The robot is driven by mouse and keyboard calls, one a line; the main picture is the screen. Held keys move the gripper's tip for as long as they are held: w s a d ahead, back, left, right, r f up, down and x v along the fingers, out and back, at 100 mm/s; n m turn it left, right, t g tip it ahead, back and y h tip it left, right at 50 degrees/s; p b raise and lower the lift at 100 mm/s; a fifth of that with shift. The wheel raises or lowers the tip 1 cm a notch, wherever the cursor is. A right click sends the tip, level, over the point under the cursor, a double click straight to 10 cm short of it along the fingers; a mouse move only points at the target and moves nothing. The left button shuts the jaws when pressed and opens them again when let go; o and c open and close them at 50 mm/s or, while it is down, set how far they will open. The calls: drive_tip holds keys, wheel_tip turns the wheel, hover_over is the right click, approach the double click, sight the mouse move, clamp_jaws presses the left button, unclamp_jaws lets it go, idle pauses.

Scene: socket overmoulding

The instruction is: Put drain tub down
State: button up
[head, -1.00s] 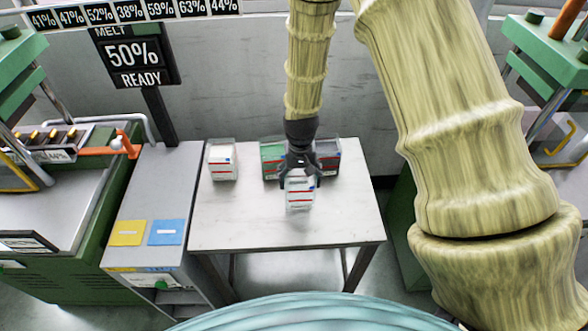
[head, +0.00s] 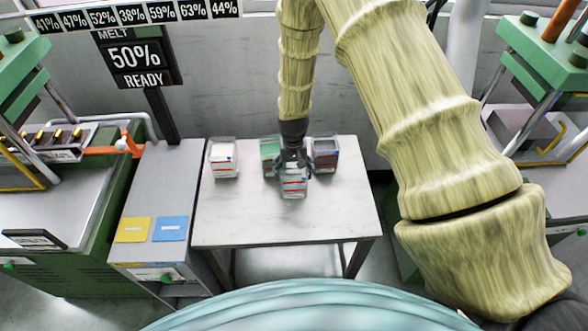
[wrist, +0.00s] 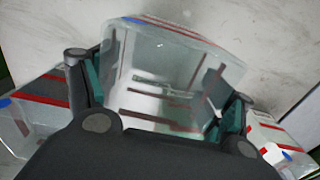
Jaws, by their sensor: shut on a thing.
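A clear-walled tub with a white label and red stripes (head: 293,187) is held in my gripper (head: 292,166) over the front of the white table (head: 340,215). I take it for the drain tub; its label is too small to read. In the wrist view, my gripper's fingers (wrist: 165,100) close on opposite sides of the tub (wrist: 185,50), which looks empty inside. The tub is roughly upright in the head view. I cannot tell whether its base touches the tabletop.
A white-filled tub (head: 223,160) stands at the table's left, a green one (head: 269,152) behind my gripper, and a dark one (head: 325,150) at its right. The front of the table is clear. A grey cabinet with yellow (head: 132,229) and blue (head: 169,228) cards stands left.

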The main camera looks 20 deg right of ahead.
drive_tip(key=shift+f, duration=0.2)
drive_tip(key=o, duration=1)
drive_tip(key=shift+c, duration=0.2)
drive_tip(key=shift+r, duration=0.1)
